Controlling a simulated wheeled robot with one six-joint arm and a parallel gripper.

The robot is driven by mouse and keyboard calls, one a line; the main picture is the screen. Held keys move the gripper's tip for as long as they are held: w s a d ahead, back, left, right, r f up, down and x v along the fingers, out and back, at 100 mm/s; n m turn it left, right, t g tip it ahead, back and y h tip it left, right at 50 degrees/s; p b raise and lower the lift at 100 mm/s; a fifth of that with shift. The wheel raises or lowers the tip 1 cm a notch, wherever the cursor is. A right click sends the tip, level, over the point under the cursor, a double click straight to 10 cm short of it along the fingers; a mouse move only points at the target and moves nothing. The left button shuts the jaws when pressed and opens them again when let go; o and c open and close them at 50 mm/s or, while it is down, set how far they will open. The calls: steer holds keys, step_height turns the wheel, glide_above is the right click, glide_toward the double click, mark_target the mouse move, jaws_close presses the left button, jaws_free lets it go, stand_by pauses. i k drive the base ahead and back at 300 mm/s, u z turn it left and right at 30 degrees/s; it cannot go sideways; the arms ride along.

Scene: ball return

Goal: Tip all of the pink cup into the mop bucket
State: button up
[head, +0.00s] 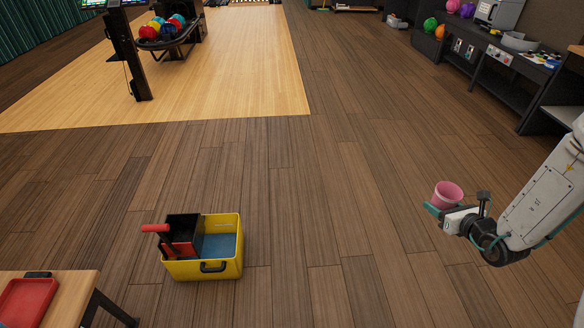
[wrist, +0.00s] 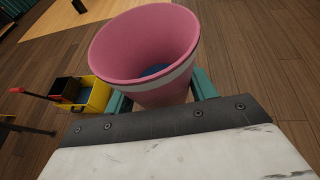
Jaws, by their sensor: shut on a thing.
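The pink cup (head: 448,195) is held by my gripper (head: 438,208) at the right of the head view, well above the floor. In the wrist view the pink cup (wrist: 145,50) has a white band, stands roughly upright with its mouth open, and something blue lies at its bottom. My teal gripper fingers (wrist: 160,92) are shut on it from both sides. The yellow mop bucket (head: 205,268) stands on the floor at lower left, with a black and red wringer and blue inside. It also shows at left in the wrist view (wrist: 97,98). The cup is far right of the bucket.
A wooden table (head: 68,301) with a red tray (head: 28,302) stands at the lower left, near the bucket. A ball return (head: 165,35) stands on the lane at the back. A dark counter (head: 490,65) is at the upper right. The floor between cup and bucket is clear.

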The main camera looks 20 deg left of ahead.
mark_target(217, 240)
steer(key=u, duration=0.4)
steer(key=i, duration=0.8)
steer(key=u, duration=1.45)
steer(key=i, duration=0.7)
steer(key=u, duration=0.55)
